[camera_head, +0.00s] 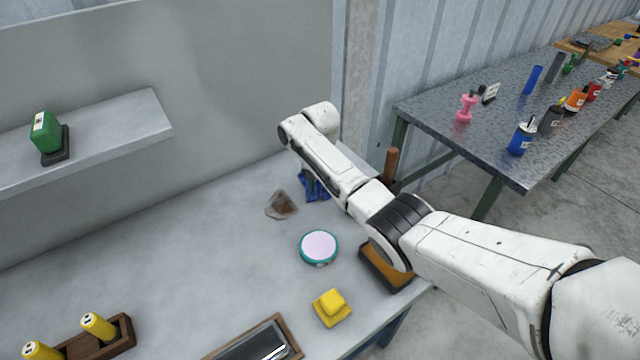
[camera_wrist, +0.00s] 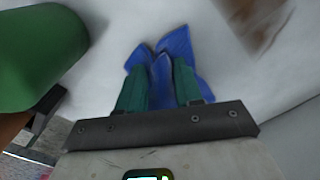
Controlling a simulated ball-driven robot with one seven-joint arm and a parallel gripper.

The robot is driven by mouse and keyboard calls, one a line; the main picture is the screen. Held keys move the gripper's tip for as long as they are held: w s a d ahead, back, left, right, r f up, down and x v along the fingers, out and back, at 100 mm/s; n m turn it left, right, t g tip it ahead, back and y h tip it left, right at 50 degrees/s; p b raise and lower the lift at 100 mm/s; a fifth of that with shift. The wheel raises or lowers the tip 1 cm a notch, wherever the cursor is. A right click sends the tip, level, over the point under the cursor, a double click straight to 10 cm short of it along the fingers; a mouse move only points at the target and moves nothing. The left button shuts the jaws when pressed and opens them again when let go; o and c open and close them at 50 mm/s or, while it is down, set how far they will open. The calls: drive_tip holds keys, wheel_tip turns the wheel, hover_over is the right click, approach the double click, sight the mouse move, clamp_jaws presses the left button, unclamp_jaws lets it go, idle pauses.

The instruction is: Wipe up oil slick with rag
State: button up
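A blue rag (camera_head: 318,190) lies crumpled at the back of the grey workbench, partly behind my arm. It also shows in the wrist view (camera_wrist: 160,68), spread to both sides of my fingers. My gripper (camera_wrist: 160,85) points down at it; its two green fingers stand partway apart, with the raised middle fold of the rag filling the gap. The fingers appear to touch this fold on both sides. The brown oil slick (camera_head: 281,205) is on the bench just left of the rag; its edge shows at the wrist view's top right (camera_wrist: 250,20).
A round teal-rimmed tin (camera_head: 319,246) and a yellow sponge (camera_head: 332,307) stand nearer the front. A brown tray (camera_head: 384,275) is partly behind my arm. A large green object (camera_wrist: 40,50) is close to my gripper. A shelf (camera_head: 110,135) juts out at left.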

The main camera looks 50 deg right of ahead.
drive_tip(key=c, duration=0.6)
drive_tip(key=shift+s+r, duration=0.1)
drive_tip(key=shift+r, duration=0.15)
drive_tip(key=shift+d+r+p, duration=0.1)
drive_tip(key=shift+r+p, duration=0.25)
drive_tip(key=shift+p, duration=0.8)
drive_tip(key=shift+r+p, duration=0.15)
drive_tip(key=shift+p, duration=0.8)
drive_tip(key=shift+p, duration=0.45)
